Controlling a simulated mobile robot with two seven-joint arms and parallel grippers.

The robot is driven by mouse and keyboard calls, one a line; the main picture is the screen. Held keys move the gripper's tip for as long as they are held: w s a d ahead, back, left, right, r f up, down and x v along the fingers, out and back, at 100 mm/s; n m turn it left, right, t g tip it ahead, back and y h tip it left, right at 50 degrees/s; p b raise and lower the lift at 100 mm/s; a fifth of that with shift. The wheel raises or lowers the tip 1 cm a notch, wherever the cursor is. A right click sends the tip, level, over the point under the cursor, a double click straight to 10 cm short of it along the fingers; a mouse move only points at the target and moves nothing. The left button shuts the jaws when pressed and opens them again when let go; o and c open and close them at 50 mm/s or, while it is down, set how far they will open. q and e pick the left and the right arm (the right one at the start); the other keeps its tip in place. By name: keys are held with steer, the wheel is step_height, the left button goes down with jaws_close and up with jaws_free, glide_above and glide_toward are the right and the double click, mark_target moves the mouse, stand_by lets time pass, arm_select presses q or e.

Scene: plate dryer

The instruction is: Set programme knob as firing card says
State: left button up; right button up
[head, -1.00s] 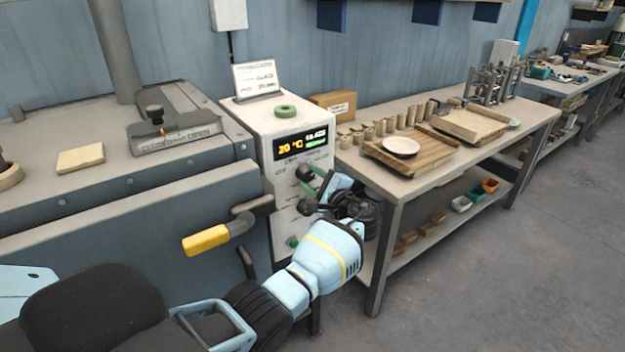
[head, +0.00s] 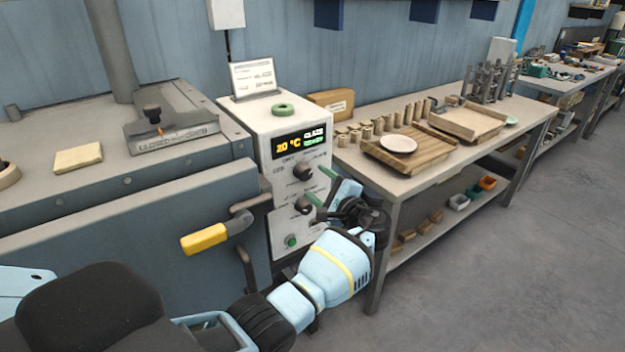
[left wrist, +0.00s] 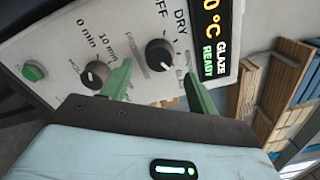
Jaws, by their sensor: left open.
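The programme knob (head: 302,172) is the upper black knob on the white control box (head: 290,235). In the left wrist view the knob (left wrist: 160,54) has OFF and DRY beside it, with further labels partly hidden by a finger. The display (head: 299,141) reads 20 °C, GLAZE, READY. The firing card (head: 253,78) stands on the box; its writing is too small to read. My left gripper (head: 316,184) is open and empty, its green fingers in front of the panel and apart from the knob. In the wrist view its fingertips (left wrist: 158,70) lie either side of the knob's line.
A lower timer knob (head: 304,206) and a green button (head: 291,241) share the panel. A yellow-handled latch (head: 204,239) juts out at left. A workbench (head: 427,177) with boards and cylinders stands close at right.

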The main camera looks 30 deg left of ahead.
arm_select(q)
steer(key=shift+v, duration=1.9)
steer(key=s+d+f+h, duration=0.2)
steer(key=s+f+h, duration=0.3)
steer(key=f, duration=0.5)
steer(key=s+d+f+t+h, duration=0.1)
steer(key=s+f+h, duration=0.1)
steer(key=s+f, duration=0.65)
steer(key=s+d+f+h, duration=0.2)
steer(key=s+f+h, duration=0.2)
steer(key=f, duration=0.7)
steer(key=s+d+n+h, duration=0.3)
steer(key=s+n, duration=0.1)
steer(key=s, duration=0.9)
steer(key=s+d+n+t+h, duration=0.1)
steer(key=s+d+n+h, duration=0.3)
steer(key=s, duration=0.9)
steer(key=shift+f+n+h, duration=0.3)
steer(key=shift+a, duration=0.1)
